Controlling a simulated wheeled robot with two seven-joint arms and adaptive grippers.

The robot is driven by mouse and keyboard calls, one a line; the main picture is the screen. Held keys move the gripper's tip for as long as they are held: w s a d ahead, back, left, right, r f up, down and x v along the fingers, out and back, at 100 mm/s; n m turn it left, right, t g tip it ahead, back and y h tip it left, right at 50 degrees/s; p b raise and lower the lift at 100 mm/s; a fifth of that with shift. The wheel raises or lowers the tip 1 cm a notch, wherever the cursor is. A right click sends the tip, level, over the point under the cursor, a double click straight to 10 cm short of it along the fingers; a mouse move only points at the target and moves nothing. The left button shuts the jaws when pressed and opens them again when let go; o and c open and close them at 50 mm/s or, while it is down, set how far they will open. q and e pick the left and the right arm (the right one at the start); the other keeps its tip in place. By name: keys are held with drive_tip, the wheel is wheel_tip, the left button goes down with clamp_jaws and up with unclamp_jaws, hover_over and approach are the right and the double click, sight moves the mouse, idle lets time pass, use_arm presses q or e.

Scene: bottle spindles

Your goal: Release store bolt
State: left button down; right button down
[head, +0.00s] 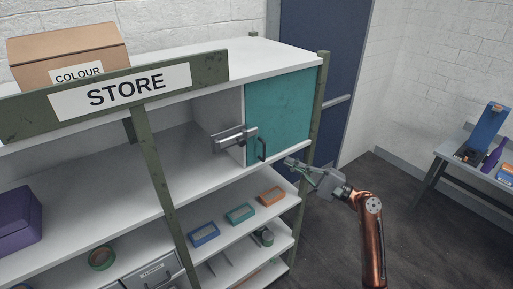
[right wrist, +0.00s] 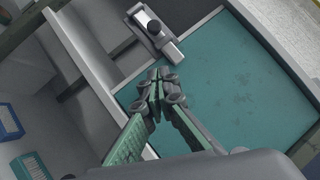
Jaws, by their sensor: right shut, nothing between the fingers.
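The store bolt (head: 234,138) is a grey metal slide bolt at the left edge of the teal cabinet door (head: 285,108). The door is closed, with a dark handle (head: 262,149) beside the bolt. My right gripper (head: 289,162) is shut and empty, in front of the door's lower part, right of the handle and apart from the bolt. In the wrist view its fingertips (right wrist: 158,82) meet below the bolt. My left gripper is out of view.
The shelf unit (head: 190,58) carries a STORE sign (head: 118,90). Lower shelves hold blue (head: 204,233), teal (head: 240,214) and orange (head: 271,196) bins. A purple box (head: 18,222) stands at left. A side table (head: 470,165) stands at right. The floor between is clear.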

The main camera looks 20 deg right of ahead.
drive_tip(key=s+a+r+p+x, duration=0.1)
drive_tip(key=p+x, duration=0.4)
drive_tip(key=x, duration=0.8)
drive_tip(key=shift+s, duration=0.6)
drive_tip(key=shift+a+f, duration=0.1)
drive_tip(key=shift+a, duration=0.05)
drive_tip(key=p, duration=0.2)
approach(225, 144)
drive_tip(key=x, duration=0.4)
drive_tip(key=shift+a, duration=0.1)
drive_tip(key=shift+f, duration=0.1)
